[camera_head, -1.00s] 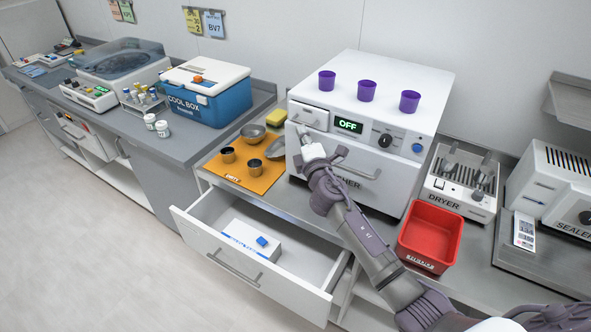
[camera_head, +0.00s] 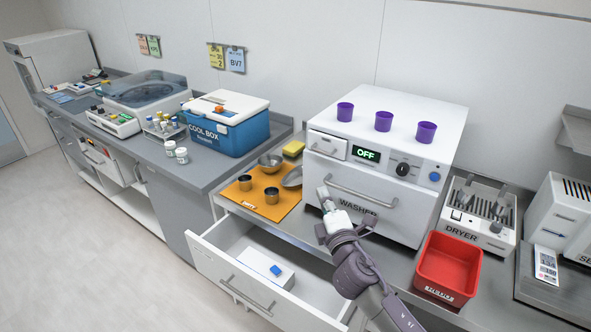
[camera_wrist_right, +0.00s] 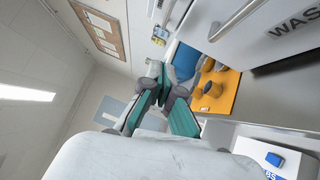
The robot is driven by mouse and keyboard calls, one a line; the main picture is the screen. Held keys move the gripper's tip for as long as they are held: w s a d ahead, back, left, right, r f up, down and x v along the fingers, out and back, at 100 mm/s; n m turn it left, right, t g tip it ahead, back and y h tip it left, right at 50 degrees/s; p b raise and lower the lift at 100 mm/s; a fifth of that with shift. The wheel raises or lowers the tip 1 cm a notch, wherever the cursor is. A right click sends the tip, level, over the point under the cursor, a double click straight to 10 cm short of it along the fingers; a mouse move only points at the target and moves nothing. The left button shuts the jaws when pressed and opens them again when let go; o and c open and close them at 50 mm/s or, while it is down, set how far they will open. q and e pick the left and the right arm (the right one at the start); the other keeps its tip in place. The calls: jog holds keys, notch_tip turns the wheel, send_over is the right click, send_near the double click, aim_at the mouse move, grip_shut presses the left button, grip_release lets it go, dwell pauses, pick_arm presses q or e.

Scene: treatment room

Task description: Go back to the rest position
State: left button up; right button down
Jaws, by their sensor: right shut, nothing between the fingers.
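My right gripper (camera_head: 325,197) is in front of the lower part of the white washer (camera_head: 432,155), near its bar handle (camera_head: 362,192). I cannot tell from the head view whether it touches the handle. In the right wrist view its two teal-padded fingers (camera_wrist_right: 166,103) are closed together with nothing between them. My right arm reaches in from the bottom right. My left gripper is out of view.
Below the counter a drawer (camera_head: 232,285) stands open, with a white box (camera_head: 262,264) inside. An orange mat (camera_head: 262,208) with metal bowls and cups lies left of the washer. A red bin (camera_head: 449,264) and the dryer (camera_head: 476,214) stand to its right. Purple cups (camera_head: 383,121) stand on the washer.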

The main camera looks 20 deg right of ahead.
jog(key=s+d+f+m+g+h, duration=0.1)
jog(key=s+f+m+g+h, duration=0.1)
jog(key=s+f+m+g, duration=0.95)
jog(key=s+a+f+m+g+y, duration=0.2)
jog(key=s+a+f, duration=0.15)
jog(key=s, duration=0.75)
jog(key=s+a+f+m+g+y, duration=0.2)
jog(key=s+a+f+m+g, duration=0.15)
jog(key=s, duration=0.85)
jog(key=s+f+b+x, duration=0.1)
jog(key=s+x, duration=0.2)
jog(key=x, duration=1)
jog(key=s+d+b+x, duration=0.1)
jog(key=s+x, duration=0.1)
jog(key=x, duration=1)
jog(key=s+d+f, duration=0.2)
jog(key=s+f, duration=0.7)
jog(key=f, duration=0.1)
jog(key=s+d+f+n+g+b, duration=0.1)
jog(key=s+f, duration=0.8)
jog(key=f, duration=0.1)
jog(key=shift+d, duration=0.4)
